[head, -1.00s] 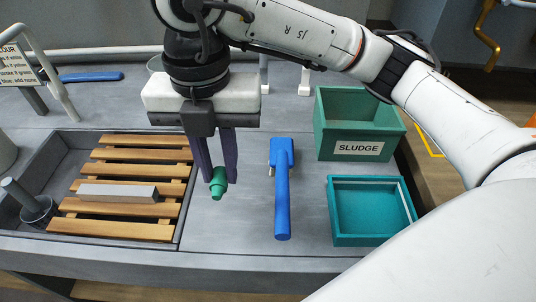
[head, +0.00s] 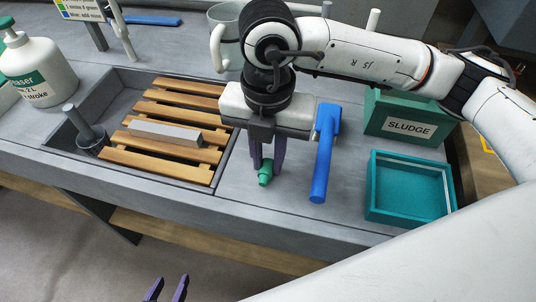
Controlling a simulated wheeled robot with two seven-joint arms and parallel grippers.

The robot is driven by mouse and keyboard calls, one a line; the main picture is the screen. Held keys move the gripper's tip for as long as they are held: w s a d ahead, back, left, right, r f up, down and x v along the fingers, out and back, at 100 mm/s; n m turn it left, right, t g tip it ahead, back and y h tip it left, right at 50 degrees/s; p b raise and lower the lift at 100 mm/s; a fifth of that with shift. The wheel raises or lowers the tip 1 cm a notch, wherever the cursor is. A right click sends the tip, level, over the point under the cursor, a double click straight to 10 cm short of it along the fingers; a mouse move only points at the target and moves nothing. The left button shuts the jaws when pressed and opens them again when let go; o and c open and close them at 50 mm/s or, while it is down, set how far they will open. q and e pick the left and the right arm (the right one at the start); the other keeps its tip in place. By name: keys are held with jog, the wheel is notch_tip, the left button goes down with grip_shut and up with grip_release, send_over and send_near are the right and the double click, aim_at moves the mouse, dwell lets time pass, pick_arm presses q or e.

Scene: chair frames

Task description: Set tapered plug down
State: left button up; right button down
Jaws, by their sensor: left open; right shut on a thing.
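The green tapered plug (head: 265,178) is at the fingertips of my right gripper (head: 266,164), whose arm comes in from the right. The gripper points down and is shut on the plug, over the grey bench between the slatted basin and the blue tool. The plug's lower end is at or very close to the bench top; I cannot tell whether it touches. The fingers hide part of it. My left gripper (head: 167,288) shows only as two purple fingertips at the bottom edge, apart and empty, in front of the bench.
A blue long-handled tool (head: 323,160) lies just right of the plug. A basin with a wooden slatted rack (head: 155,160) bears a grey bar (head: 165,133). A teal tray (head: 376,211) and a green SLUDGE bin (head: 375,112) stand right.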

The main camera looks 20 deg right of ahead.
aim_at(268, 162)
jog(key=shift+f, duration=0.25)
jog(key=c, duration=1.6)
grip_release()
jog(key=shift+r, duration=0.1)
jog(key=shift+o, duration=0.2)
jog(key=shift+r, duration=0.1)
notch_tip(268, 162, up, 12)
jog(key=shift+p, duration=0.35)
jog(key=shift+r, duration=0.1)
